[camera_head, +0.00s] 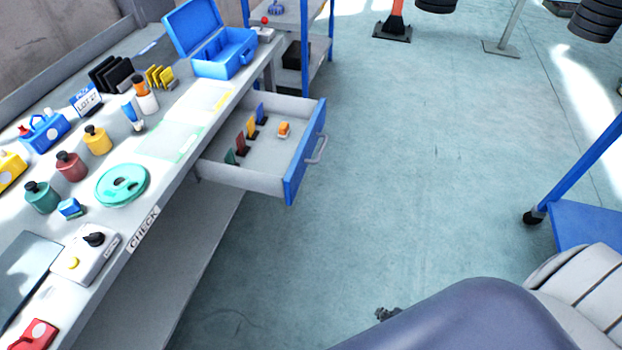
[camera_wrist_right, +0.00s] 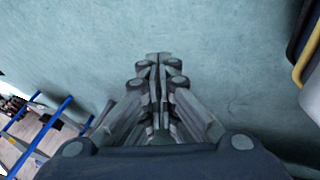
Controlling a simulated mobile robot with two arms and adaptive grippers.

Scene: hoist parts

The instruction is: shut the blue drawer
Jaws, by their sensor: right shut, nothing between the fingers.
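The blue-fronted drawer (camera_head: 294,182) hangs open from the workbench in the head view, with its grey handle (camera_head: 317,150) facing right. Inside it stand several small coloured pieces and an orange item (camera_head: 284,129). My right gripper (camera_head: 387,314) shows only as a small dark tip beyond my arm, low in the head view, apart from the drawer and over the floor. In the right wrist view my right gripper (camera_wrist_right: 159,62) is shut with nothing between its fingers. My left gripper is in neither view.
The workbench (camera_head: 185,185) holds jars, a teal disc (camera_head: 123,185), a control box (camera_head: 87,258) and an open blue toolbox (camera_head: 224,52). A blue-framed shelf (camera_head: 330,40) stands behind. A blue cart (camera_head: 590,222) is at the right. The floor right of the drawer is clear.

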